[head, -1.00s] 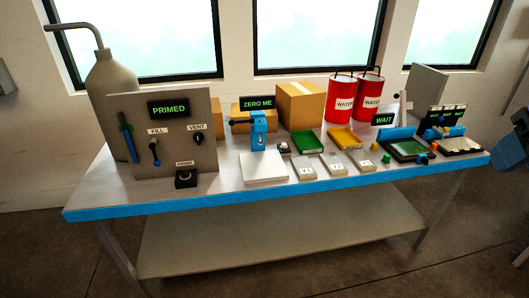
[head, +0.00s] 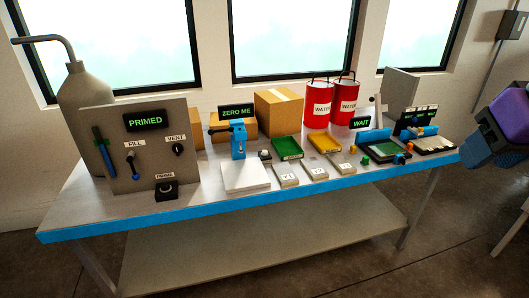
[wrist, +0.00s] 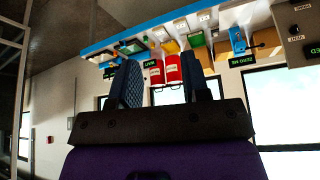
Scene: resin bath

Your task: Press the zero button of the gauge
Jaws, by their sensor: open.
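The gauge (head: 238,143) is a blue stand on a white plate (head: 246,177) on the bench, left of the middle in the head view. Its display (head: 237,111) reads ZERO ME. A small dark box with a pale top (head: 265,156) sits just right of the stand; I cannot tell for sure that it is the zero button. The gauge also shows upside down in the wrist view (wrist: 237,42). My gripper (wrist: 162,75) is open and empty in the wrist view. In the head view it is at the far right, well away from the gauge, beyond the bench's right end.
A grey panel (head: 120,165) reading PRIMED stands left of the gauge. Green (head: 287,148) and yellow (head: 323,142) trays, several pale blocks, red drums (head: 318,103) and a cardboard box (head: 279,108) stand to its right. The bench's blue front edge (head: 300,193) is clear.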

